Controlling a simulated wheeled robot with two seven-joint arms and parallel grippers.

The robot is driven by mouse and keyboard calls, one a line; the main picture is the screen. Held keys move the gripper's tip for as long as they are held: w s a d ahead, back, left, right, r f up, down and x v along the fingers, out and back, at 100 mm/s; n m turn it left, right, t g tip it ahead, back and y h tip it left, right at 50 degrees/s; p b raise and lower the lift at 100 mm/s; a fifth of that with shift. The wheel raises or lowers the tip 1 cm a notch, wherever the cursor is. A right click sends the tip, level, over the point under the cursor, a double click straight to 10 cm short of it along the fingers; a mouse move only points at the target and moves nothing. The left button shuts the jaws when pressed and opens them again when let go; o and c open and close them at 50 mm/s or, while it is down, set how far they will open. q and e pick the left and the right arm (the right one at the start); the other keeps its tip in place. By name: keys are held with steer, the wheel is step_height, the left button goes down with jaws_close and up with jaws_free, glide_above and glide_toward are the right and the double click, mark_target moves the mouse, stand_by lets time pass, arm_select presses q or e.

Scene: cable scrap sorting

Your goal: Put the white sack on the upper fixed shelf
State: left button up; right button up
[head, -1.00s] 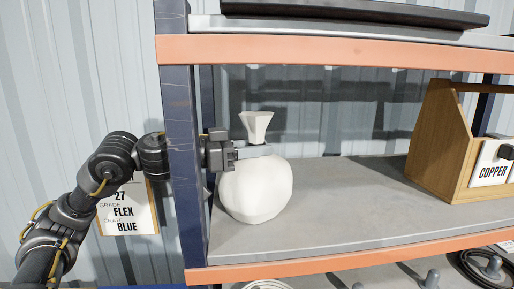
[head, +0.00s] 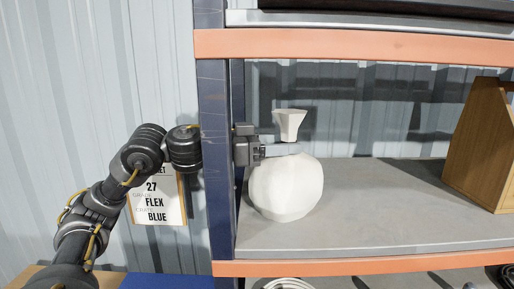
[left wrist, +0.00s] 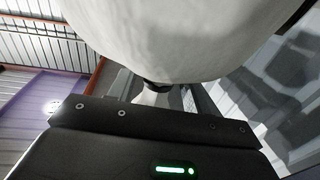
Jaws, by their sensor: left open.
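The white sack (head: 286,188) stands upright on the grey shelf board (head: 390,205) between two orange beams, near the left post. It has a round body, a thin neck and a flared top. My left gripper (head: 282,149) reaches in from the left, past the post, with its fingers at the sack's neck. Its jaws are open. Whether they touch the neck I cannot tell. In the left wrist view, the sack's pale body (left wrist: 170,40) fills the top, with the dark tie at its neck below. My right gripper is not in view.
A blue post (head: 215,150) stands between my left forearm and the sack. A wooden carrier (head: 480,145) stands on the same board at the right. An orange beam (head: 370,46) and a higher shelf are above. The board between sack and carrier is clear.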

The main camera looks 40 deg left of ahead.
arm_select(q)
steer(key=b+v, duration=0.6)
steer(key=v, duration=0.5)
steer(key=shift+b, duration=0.3)
